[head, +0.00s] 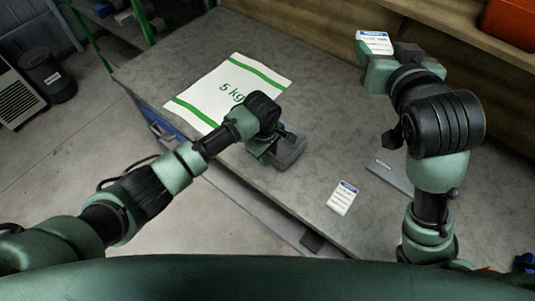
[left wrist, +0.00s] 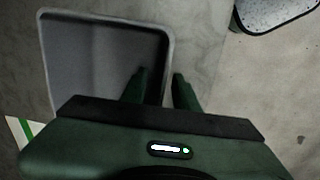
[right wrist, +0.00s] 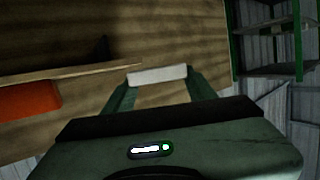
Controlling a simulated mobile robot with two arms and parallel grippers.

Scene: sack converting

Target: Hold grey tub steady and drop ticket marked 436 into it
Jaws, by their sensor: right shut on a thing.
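The grey tub (head: 292,151) sits near the table's front edge. It also shows in the left wrist view (left wrist: 95,55). My left gripper (head: 262,150) is open at the tub's wall, one finger inside and one outside, with gaps visible beside the wall. My right gripper (head: 374,58) is shut on a white ticket with a blue header (head: 374,42), raised at the right, away from the tub. The held ticket shows edge-on in the right wrist view (right wrist: 158,75). Another similar ticket (head: 342,197) lies on the table. I cannot read either ticket's number.
A white sack with green stripes marked 5 kg (head: 228,92) lies flat on the grey table (head: 200,45) behind the tub. A flat grey item (head: 390,174) lies by my right arm. An orange box (head: 510,25) sits on the wooden shelf at back right.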

